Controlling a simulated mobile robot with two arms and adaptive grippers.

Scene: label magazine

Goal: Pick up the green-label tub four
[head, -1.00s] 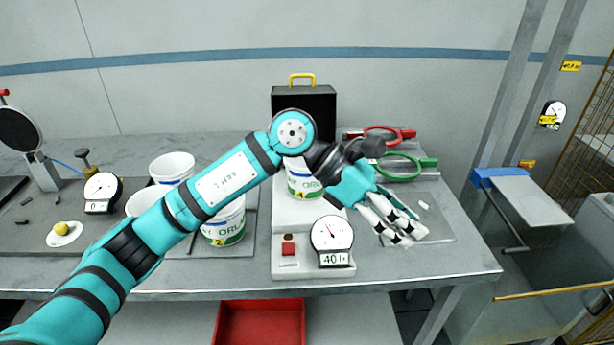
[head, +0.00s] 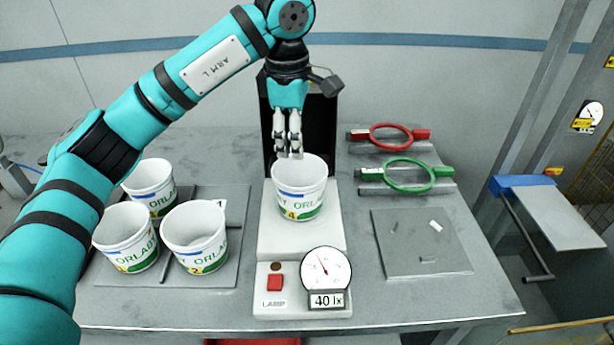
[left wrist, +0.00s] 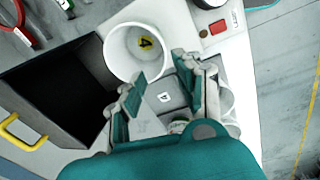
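Tub four (head: 303,206) is white with a green label band and a yellow 4. It stands upright on the white lamp stand (head: 270,245), its open mouth up. In the left wrist view the tub (left wrist: 117,59) shows from above, with a yellow 4 inside. My left gripper (head: 288,152) points down at the tub's far rim in the head view. In the left wrist view its fingers (left wrist: 160,68) are apart with nothing held, close beside the rim; I cannot tell whether they touch it. My right gripper is out of view.
Several similar tubs stand on a grey mat (head: 235,215) at left. A black case (head: 318,125) stands behind the lamp stand. A red ring tool (head: 422,134) and a green ring tool (head: 444,172) lie at right, near a grey mat (head: 400,225). A dial (head: 326,268) reads 40 lx.

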